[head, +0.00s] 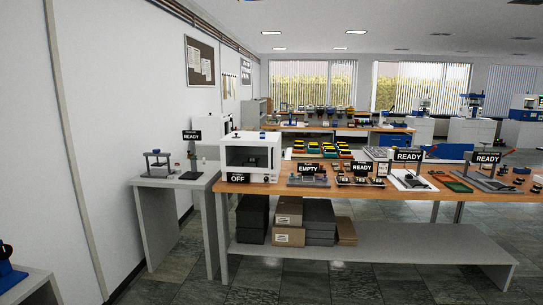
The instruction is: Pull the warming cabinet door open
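A white box-shaped cabinet (272,139) with a dark front window stands at the left end of the wooden workbench. It looks like the warming cabinet, and a sign reading OFF (238,178) is at its lower front. Its door looks shut, but it is too small to be sure, and I cannot make out a handle. My gripper is not in view.
The long wooden bench (430,196) holds small fixtures with READY and EMPTY signs. Dark boxes (252,212) sit on its lower shelf. A grey side table (160,182) with a small press stands left of it. The tiled floor (180,265) in front is clear.

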